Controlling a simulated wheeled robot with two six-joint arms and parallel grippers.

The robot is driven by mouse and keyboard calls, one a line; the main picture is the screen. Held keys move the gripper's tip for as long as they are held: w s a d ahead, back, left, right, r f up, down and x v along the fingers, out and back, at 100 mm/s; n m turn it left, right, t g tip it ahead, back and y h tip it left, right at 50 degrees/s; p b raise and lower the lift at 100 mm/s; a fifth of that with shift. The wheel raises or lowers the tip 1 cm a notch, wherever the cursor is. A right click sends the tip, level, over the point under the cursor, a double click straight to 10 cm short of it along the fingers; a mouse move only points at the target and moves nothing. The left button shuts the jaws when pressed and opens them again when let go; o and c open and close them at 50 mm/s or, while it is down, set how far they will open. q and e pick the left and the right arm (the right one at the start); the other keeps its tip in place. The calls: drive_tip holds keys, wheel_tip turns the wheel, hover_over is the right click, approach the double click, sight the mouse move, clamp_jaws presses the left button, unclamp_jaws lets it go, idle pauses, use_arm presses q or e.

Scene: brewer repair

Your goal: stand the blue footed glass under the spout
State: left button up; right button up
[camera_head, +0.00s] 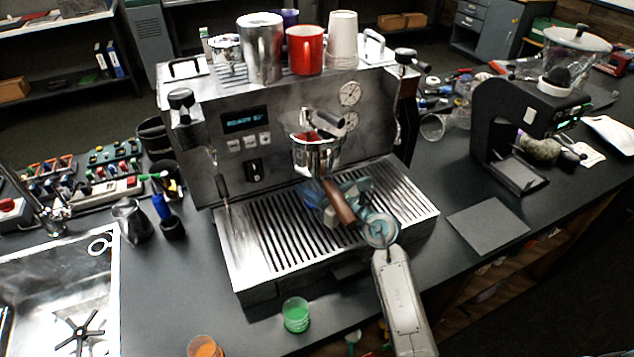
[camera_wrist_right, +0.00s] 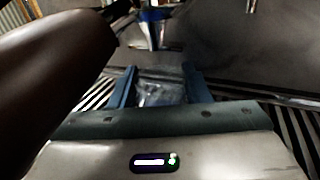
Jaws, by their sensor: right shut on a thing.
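My right gripper (camera_head: 334,197) reaches in from the front over the drip tray (camera_head: 275,243). Its blue fingers, clear in the right wrist view (camera_wrist_right: 158,84), are shut on the blue footed glass (camera_wrist_right: 160,93), which looks see-through between them. In the head view the glass is mostly hidden by the fingers and the brown portafilter handle (camera_head: 338,204). The chrome portafilter (camera_head: 316,157) sits in the machine above. Its spout is hard to make out in the head view. I cannot tell whether the glass touches the grille. My left gripper is not in view.
The handle slants close over my right gripper and fills the left of the wrist view. The steam wand (camera_head: 222,180) hangs at the machine's left. A green cup (camera_head: 296,314) and an orange cup (camera_head: 205,346) stand in front. The tray's left half is clear.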

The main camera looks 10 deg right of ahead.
drive_tip(key=shift+d, duration=0.35)
drive_tip(key=shift+s+a, duration=0.1)
drive_tip(key=shift+a, duration=0.15)
drive_tip(key=shift+a+f, duration=0.1)
drive_tip(key=shift+a, duration=0.15)
drive_tip(key=o, duration=0.8)
drive_tip(key=shift+o, duration=1.4)
drive_tip(key=shift+d, duration=0.25)
drive_tip(key=shift+a+r, duration=0.1)
drive_tip(key=shift+r, duration=0.15)
drive_tip(key=b+v, duration=0.3)
drive_tip(key=v, duration=0.7)
drive_tip(key=shift+s+f, duration=0.2)
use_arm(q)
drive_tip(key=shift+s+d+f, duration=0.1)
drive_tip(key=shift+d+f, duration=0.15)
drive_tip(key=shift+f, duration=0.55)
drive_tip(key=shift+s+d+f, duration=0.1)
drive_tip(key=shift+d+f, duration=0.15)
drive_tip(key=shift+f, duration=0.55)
use_arm(e)
drive_tip(key=shift+v, duration=0.8)
